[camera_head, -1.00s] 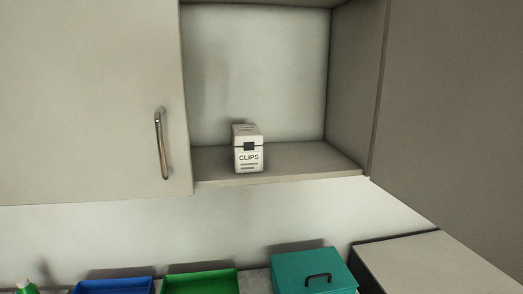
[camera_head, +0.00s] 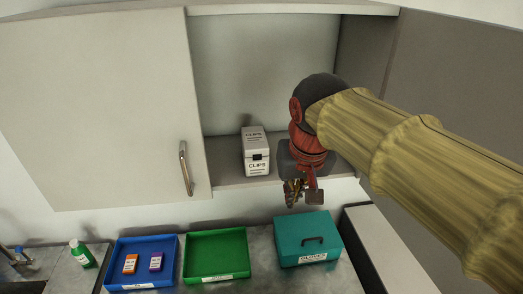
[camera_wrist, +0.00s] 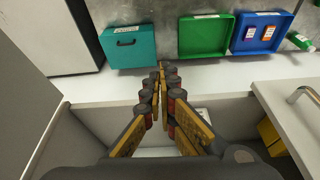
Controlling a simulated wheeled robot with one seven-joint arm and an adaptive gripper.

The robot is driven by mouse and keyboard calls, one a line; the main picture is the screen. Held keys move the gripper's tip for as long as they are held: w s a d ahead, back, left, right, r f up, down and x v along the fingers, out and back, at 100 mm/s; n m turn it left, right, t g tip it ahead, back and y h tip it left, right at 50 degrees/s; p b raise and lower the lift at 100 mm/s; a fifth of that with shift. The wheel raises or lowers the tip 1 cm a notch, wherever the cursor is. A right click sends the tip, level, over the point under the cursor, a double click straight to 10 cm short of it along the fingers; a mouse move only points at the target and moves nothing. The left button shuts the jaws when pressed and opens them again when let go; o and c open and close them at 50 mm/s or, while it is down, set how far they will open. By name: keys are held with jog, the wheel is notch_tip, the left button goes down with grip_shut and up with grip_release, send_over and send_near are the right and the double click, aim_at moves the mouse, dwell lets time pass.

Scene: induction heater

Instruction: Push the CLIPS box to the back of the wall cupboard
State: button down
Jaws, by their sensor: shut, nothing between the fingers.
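A small white patch beside the fingers there may be the box, mostly hidden.
The left cupboard door (camera_head: 100,110) with its metal handle (camera_head: 186,168) is shut. An open door (camera_head: 450,90) stands at the right. Below are a blue tray (camera_head: 119,245), a green tray (camera_head: 190,262), a teal box (camera_head: 306,240) and a green bottle (camera_head: 80,255).

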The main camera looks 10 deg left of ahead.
aim_at(261, 181)
jog(key=w+a+r+p, duration=0.2)
jog(key=a+r+p, duration=0.3)
jog(key=a+r, duration=0.15)
jog(key=shift+g, duration=0.3)
jog(key=w+f+p, duration=0.1)
jog(key=w+f, duration=0.1)
jog(key=f, duration=0.1)
jog(key=w+f+p, duration=0.1)
jog(key=w+f, duration=0.1)
jog(key=f, duration=0.1)
jog(key=w+a+f+p, duration=0.1)
jog(key=w+f, duration=0.1)
jog(key=f, duration=0.1)
jog(key=shift+w+a, duration=0.1)
jog(key=shift+w, duration=0.05)
jog(key=shift+w+a, duration=0.1)
jog(key=shift+w, duration=0.25)
jog(key=shift+w+n, duration=0.1)
jog(key=shift+n, duration=0.2)
jog(key=w+a, duration=0.1)
jog(key=w, duration=0.2)
jog(key=w+p, duration=0.1)
jog(key=w, duration=0.2)
jog(key=w+a, duration=0.1)
jog(key=w, duration=0.2)
jog(key=shift+w+a+p, duration=0.25)
jog(key=shift+a+p, duration=0.05)
jog(key=shift+p, duration=0.1)
jog(key=shift+s, duration=0.1)
